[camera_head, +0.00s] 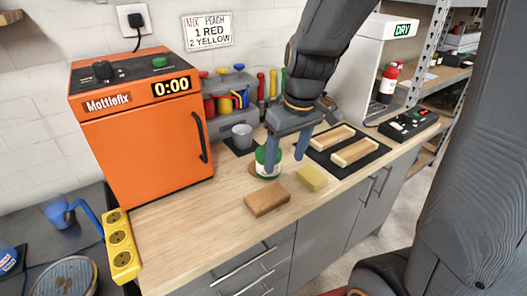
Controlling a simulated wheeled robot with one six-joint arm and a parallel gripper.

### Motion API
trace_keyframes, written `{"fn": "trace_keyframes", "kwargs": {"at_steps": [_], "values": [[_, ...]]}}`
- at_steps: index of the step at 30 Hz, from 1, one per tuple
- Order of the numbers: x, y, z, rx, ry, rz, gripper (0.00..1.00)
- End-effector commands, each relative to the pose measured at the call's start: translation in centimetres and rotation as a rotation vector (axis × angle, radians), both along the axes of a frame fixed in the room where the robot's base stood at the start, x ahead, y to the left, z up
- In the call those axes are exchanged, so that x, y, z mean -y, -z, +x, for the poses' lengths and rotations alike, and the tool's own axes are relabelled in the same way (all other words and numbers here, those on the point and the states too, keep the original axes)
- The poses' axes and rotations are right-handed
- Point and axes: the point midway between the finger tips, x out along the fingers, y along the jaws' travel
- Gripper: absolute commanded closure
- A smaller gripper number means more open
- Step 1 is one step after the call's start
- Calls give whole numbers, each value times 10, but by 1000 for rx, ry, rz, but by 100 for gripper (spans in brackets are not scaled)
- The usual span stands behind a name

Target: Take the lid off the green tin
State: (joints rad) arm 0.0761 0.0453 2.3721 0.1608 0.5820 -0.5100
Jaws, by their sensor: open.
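The green tin (262,169) stands upright on the wooden worktop, with a pale label band around it. My gripper (286,163) is above the worktop, pointing down, with its two blue fingers apart. The left finger overlaps the tin in the picture and hides part of its top and right side. The right finger is to the right of the tin, with worktop showing between the fingers. I cannot tell whether the left finger touches the tin. The lid is mostly hidden, and I see nothing held between the fingers.
A brown block (267,199) and a yellow sponge (312,178) lie in front of the tin. A grey cup (242,136) stands behind it on a dark mat. An orange oven (145,135) is at left. A black mat with two wooden trays (354,152) is at right.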

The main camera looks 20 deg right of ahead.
Motion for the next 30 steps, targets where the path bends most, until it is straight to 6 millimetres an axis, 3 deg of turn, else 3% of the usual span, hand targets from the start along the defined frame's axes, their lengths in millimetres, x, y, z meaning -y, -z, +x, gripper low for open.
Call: {"fn": "trace_keyframes", "kwargs": {"at_steps": [1,6,12,30], "values": [[3,-7,17,20,-56,8,36],[7,-34,55,82,-259,30,36],[9,-49,75,124,-379,41,36],[-5,6,91,123,-392,41,36]]}}
